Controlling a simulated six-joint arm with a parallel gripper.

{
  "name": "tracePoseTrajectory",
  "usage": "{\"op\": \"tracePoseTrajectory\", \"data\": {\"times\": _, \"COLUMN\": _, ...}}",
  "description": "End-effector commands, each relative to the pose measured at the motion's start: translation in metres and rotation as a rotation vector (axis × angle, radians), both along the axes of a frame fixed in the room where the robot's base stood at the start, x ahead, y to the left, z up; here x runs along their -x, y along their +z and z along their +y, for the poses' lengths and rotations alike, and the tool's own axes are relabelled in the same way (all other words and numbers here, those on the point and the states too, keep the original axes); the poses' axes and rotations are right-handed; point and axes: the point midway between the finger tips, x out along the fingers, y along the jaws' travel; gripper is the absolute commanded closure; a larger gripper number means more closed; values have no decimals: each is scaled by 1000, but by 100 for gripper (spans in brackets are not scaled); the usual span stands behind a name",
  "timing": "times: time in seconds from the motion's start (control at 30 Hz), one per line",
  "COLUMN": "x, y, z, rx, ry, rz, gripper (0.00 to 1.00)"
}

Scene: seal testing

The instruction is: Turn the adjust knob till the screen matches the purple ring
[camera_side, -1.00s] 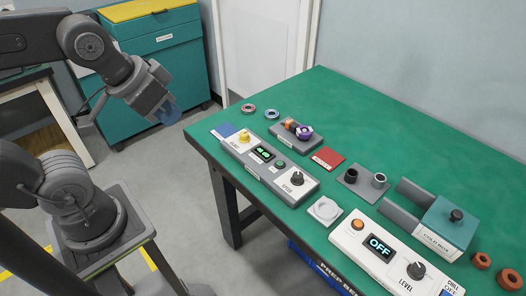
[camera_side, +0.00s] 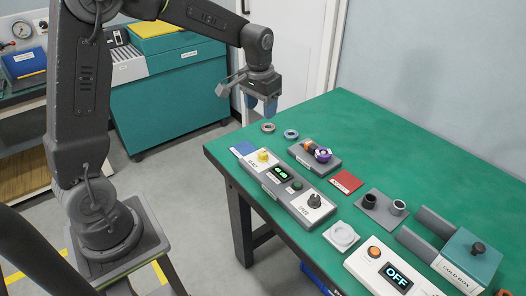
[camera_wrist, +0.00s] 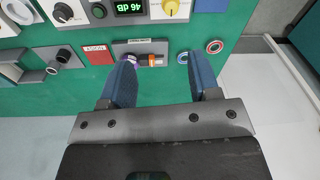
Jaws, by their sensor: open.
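A grey control panel (camera_side: 270,184) lies on the green table. It has a yellow knob (camera_side: 263,155), a green-lit screen (camera_side: 283,173), a green button (camera_side: 297,186) and a black knob (camera_side: 314,200). The lettering by the knobs is too small to read surely. The purple ring (camera_side: 323,155) sits on a small grey stand behind the panel, beside an orange ring. My gripper (camera_side: 261,106) is open and empty, above the table's far left end, away from both knobs.
A blue ring (camera_side: 291,134) and a reddish ring (camera_side: 268,128) lie near the far edge. A red card (camera_side: 346,182), a holder with dark and grey rings (camera_side: 383,206), a white panel reading OFF (camera_side: 390,276) and a cold box (camera_side: 470,258) stand to the right.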

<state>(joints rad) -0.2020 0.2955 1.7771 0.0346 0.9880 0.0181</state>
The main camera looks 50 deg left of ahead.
Motion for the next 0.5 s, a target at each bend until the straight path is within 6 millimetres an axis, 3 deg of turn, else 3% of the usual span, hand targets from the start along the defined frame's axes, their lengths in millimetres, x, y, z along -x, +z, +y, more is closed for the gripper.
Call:
{"op": "tracePoseTrajectory", "data": {"times": 0.03, "x": -10, "y": -15, "z": 8, "rx": 3, "ry": 10, "rz": 26, "gripper": 44}}
{"op": "tracePoseTrajectory", "data": {"times": 0.2, "x": -28, "y": -43, "z": 23, "rx": 10, "ry": 27, "rz": 70, "gripper": 44}}
{"op": "tracePoseTrajectory", "data": {"times": 0.5, "x": -30, "y": -72, "z": 26, "rx": 11, "ry": 31, "rz": 84, "gripper": 44}}
